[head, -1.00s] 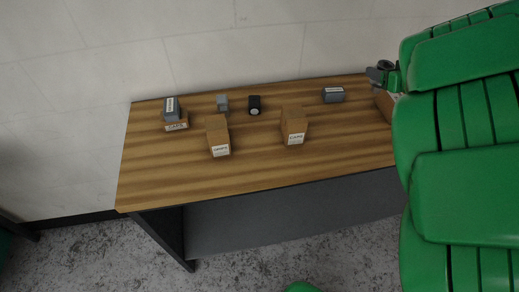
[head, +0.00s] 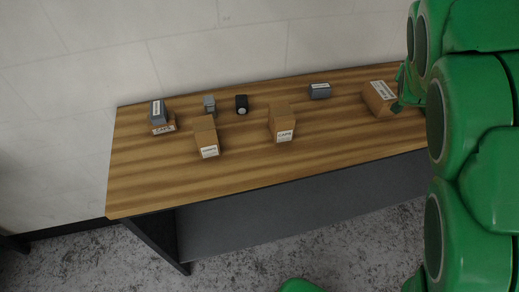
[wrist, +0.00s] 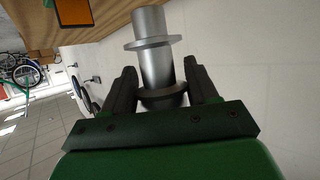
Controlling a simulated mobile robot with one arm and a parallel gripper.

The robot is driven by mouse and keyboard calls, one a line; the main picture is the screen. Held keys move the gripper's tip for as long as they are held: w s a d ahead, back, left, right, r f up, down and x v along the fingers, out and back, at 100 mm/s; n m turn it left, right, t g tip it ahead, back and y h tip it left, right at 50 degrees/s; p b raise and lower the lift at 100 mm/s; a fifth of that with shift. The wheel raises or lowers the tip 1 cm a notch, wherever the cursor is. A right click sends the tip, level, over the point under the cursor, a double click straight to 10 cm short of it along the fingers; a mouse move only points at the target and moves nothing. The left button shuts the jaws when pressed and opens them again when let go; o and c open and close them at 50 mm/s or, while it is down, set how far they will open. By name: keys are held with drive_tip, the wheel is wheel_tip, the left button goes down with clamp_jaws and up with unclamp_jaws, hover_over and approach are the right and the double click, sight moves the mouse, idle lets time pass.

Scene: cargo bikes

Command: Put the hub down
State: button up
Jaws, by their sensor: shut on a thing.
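The hub (wrist: 157,62) is a silver metal cylinder with two wider flanges, seen in the wrist view. My gripper (wrist: 160,76) is shut on it, with one dark finger on each side near the lower flange. The hub sticks out beyond the fingertips towards the top of the picture. The wooden table (head: 160,185) fills the middle of the head view; its wood also shows along the top of the wrist view. In the head view my green arm covers the right side and hides my gripper and the hub. I cannot tell whether the hub touches anything.
On the table are a grey box (head: 157,110) on a small carton (head: 164,127), two labelled cartons (head: 206,137) (head: 282,120), a small grey object (head: 209,104), a black object (head: 241,103), a grey box (head: 320,90) and a larger carton (head: 379,97). The front left tabletop is clear.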

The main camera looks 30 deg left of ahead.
drive_tip(key=s+a+r, duration=0.2)
drive_tip(key=s+a, duration=0.1)
drive_tip(key=a, duration=0.5)
drive_tip(key=s+a+r, duration=0.2)
drive_tip(key=s+a, duration=0.1)
drive_tip(key=a, duration=0.5)
drive_tip(key=s+a+r, duration=0.2)
drive_tip(key=s+a, duration=0.2)
drive_tip(key=a, duration=0.3)
drive_tip(key=s+a+f, duration=0.3)
drive_tip(key=s+a, duration=0.1)
drive_tip(key=s, duration=0.5)
drive_tip(key=s+a+f, duration=0.3)
drive_tip(key=s, duration=0.5)
drive_tip(key=s+a+f, duration=0.4)
drive_tip(key=s, duration=0.5)
drive_tip(key=shift+w+f, duration=0.1)
drive_tip(key=shift+f, duration=3.8)
drive_tip(key=shift+f, duration=0.1)
drive_tip(key=o, duration=0.9)
drive_tip(key=shift+o, duration=0.2)
